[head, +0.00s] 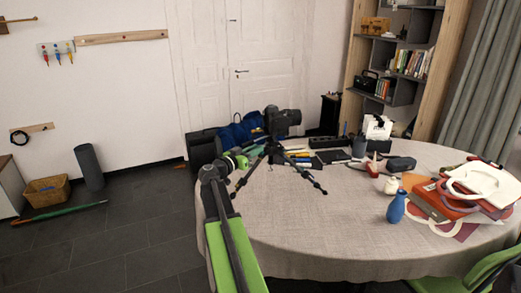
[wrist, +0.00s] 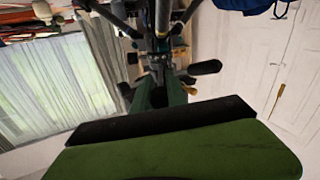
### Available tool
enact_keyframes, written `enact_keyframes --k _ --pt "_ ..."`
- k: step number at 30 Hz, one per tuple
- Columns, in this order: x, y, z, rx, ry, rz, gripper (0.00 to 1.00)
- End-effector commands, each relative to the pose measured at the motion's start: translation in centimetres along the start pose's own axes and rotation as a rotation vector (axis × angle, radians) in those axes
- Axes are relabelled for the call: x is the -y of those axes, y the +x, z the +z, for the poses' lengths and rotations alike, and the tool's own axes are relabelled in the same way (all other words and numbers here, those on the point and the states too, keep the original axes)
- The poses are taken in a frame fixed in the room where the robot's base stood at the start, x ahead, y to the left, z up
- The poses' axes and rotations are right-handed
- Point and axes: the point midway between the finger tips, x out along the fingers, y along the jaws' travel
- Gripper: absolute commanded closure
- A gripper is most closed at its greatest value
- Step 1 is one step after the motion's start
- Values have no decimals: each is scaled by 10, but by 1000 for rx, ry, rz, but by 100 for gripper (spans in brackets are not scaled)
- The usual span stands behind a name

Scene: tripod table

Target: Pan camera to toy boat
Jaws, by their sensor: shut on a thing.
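A black camera (head: 284,121) sits on a small dark tripod (head: 273,156), whose legs spread on the round table at its far left part. My gripper (head: 240,161) reaches in from the left beside the tripod head. In the wrist view my gripper (wrist: 160,88) is shut on a dark, slim part that looks like the tripod's pan handle; the jaws hide most of it. The tripod (wrist: 160,20) fills the top there. A small red and pale thing (head: 371,167), perhaps the toy boat, lies right of the tripod; it is too small to be sure.
The table (head: 300,235) has a clear front left. A blue vase (head: 397,207), a white jar (head: 391,186), a dark case (head: 401,164) and a red-and-white pile (head: 450,200) stand to the right. A blue bag (head: 238,131) is behind the tripod. A green chair (head: 470,279) is at front right.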

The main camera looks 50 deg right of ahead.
Motion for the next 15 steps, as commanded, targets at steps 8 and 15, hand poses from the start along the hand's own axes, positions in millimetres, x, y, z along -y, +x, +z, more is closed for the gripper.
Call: enact_keyframes --k 8,15 --pt "5 -7 0 1 1 -5 74" --pt "10 -12 -1 -1 1 -13 61"
